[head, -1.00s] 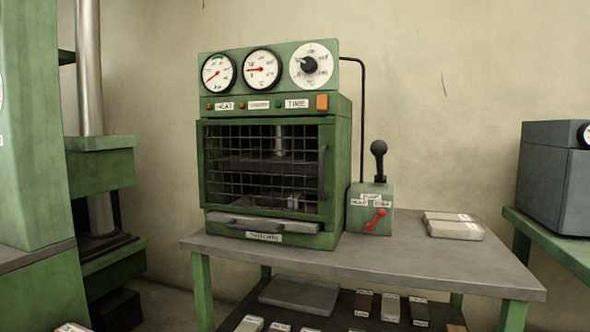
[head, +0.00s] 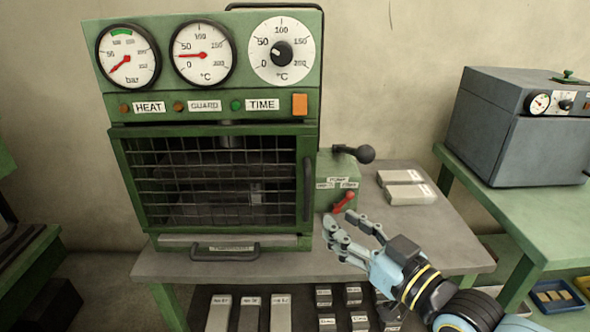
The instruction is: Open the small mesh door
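The small mesh door (head: 224,182) is a green frame with dark wire mesh on the front of the green press. It looks shut. Its dark vertical handle (head: 309,188) is at its right edge. My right gripper (head: 345,222) is in front of the table, just right of and below the handle, near the red lever. Its two fingers are apart with nothing seen between them. It does not appear to touch the handle. My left gripper is not in view.
A control box (head: 338,178) with a black-knobbed lever and a red lever (head: 344,202) stands right of the press. Wrapped packs (head: 408,193) lie on the grey table (head: 440,240). A drawer handle (head: 225,254) is below the door. A grey-blue box machine (head: 520,125) stands at right.

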